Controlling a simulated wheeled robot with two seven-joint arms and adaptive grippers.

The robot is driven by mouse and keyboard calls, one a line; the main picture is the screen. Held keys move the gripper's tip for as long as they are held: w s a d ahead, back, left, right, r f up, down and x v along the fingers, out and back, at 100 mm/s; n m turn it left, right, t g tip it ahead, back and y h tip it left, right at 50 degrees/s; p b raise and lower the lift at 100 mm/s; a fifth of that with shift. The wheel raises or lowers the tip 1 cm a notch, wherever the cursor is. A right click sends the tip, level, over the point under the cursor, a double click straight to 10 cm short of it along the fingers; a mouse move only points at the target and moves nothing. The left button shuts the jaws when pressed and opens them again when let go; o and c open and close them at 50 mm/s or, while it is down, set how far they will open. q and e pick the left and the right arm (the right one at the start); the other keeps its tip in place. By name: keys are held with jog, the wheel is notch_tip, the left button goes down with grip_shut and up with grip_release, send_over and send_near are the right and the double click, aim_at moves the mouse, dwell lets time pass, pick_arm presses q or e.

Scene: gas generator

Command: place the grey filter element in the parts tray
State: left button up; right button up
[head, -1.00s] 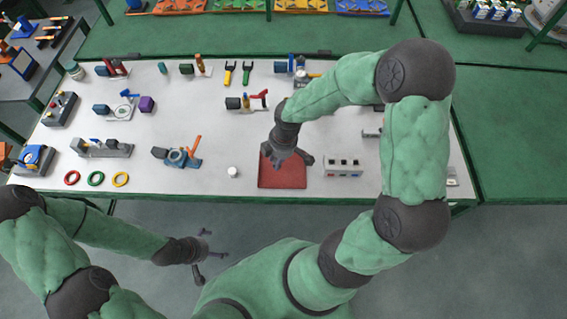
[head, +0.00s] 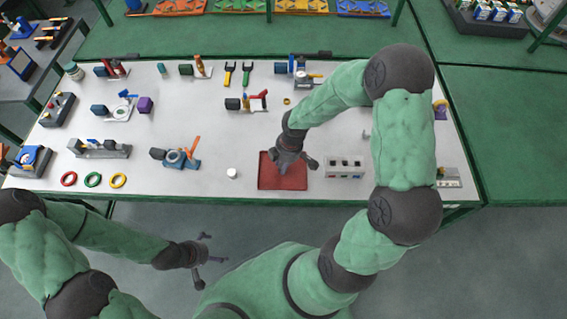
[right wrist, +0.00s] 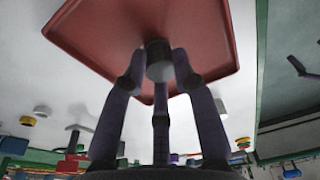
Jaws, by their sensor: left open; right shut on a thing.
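The parts tray is a shallow red tray (head: 270,181) at the front edge of the white table. My right gripper (head: 293,165) is over the tray, pointing down. In the right wrist view its fingers (right wrist: 160,65) are shut on the grey filter element (right wrist: 159,60), a short grey cylinder with a dark band. The element appears against the tray floor (right wrist: 205,40); whether it touches the floor I cannot tell. In the head view the gripper hides the element. My left gripper (head: 207,261) is open and empty, in front of the table and away from it.
A small white cylinder (head: 231,173) stands left of the tray. A grey block with several knobs (head: 344,168) is close to its right. Red, green and yellow rings (head: 118,180) lie at the front left. Table space behind the tray's left side is clear.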

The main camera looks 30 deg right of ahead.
jog(key=o, duration=0.8)
jog(key=shift+f, duration=0.1)
jog(key=shift+o, duration=0.2)
jog(key=shift+r, duration=0.35)
notch_tip(320, 180, up, 12)
jog(key=d+p, duration=0.1)
jog(key=p, duration=0.3)
jog(key=shift+s+d+f, duration=0.2)
jog(key=shift+s+d, duration=0.05)
jog(key=shift+s, duration=0.2)
